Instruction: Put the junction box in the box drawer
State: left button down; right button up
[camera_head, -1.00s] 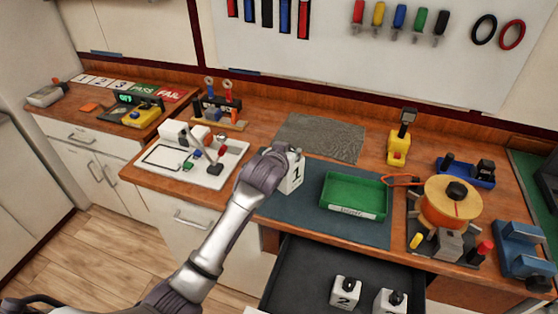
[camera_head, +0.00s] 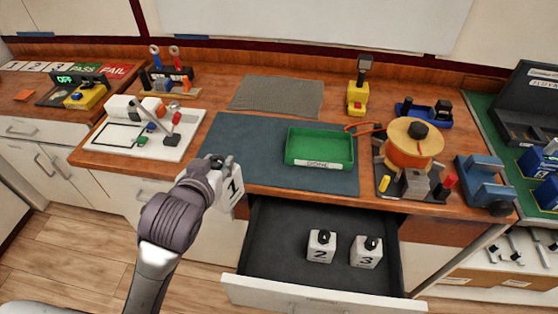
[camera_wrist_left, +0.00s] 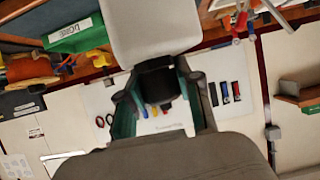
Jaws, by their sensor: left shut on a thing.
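The junction box is a white block marked 1 (camera_head: 232,185) with a dark knob on top. My left gripper (camera_head: 215,163) is shut on it and holds it near the bench's front edge, by the left end of the open drawer. In the left wrist view, the fingers close on the black knob (camera_wrist_left: 157,80), with the pale box body (camera_wrist_left: 155,30) beyond. The box drawer (camera_head: 275,240) is pulled out below the bench, dark inside with a white front. White boxes marked 2 (camera_head: 320,246) and 3 (camera_head: 366,252) stand in its right half. My right gripper is not in view.
A green tray labelled DONE (camera_head: 320,165) lies on the dark mat (camera_head: 225,140) above the drawer. An orange spool (camera_head: 412,143) and a blue vise-like fixture (camera_head: 485,183) stand to the right. The drawer's left half is free.

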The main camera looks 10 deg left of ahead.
aim_at(277, 246)
jog(key=z, duration=1.4)
jog(key=k+j+z, duration=0.1)
jog(key=j, duration=0.35)
jog(key=k+j+z, duration=0.1)
jog(key=k+j, duration=0.2)
jog(key=k+j+z, duration=0.1)
jog(key=j, duration=0.4)
jog(key=k+j+z, duration=0.1)
jog(key=k+j, duration=0.25)
